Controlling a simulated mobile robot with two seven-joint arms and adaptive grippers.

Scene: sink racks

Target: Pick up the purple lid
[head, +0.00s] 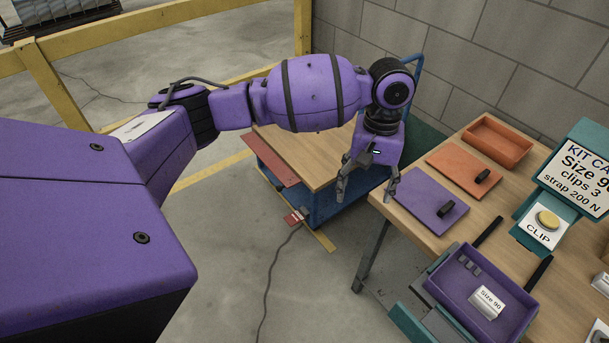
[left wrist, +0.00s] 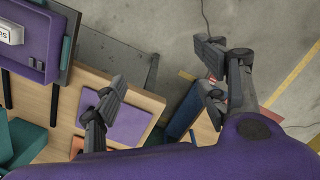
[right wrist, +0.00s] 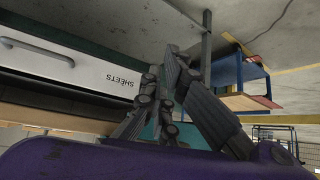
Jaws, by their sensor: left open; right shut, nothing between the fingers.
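My left gripper (head: 366,190) is open and empty, pointing down just left of the lid and table edge. In the left wrist view, the left gripper (left wrist: 160,65) has its fingers wide apart; one finger overlaps the lid (left wrist: 128,123) in the picture and hides part of it. My right gripper (right wrist: 171,58) is shut and empty in the right wrist view, and it is not in the head view.
An orange lid (head: 460,168) and orange tray (head: 500,140) lie behind the purple lid. A purple tray (head: 520,308) holding a Size 90 box (head: 488,302) is in front. A blue cart (head: 345,205) stands left of the table. A SHEETS drawer (right wrist: 90,75) is close to my right gripper.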

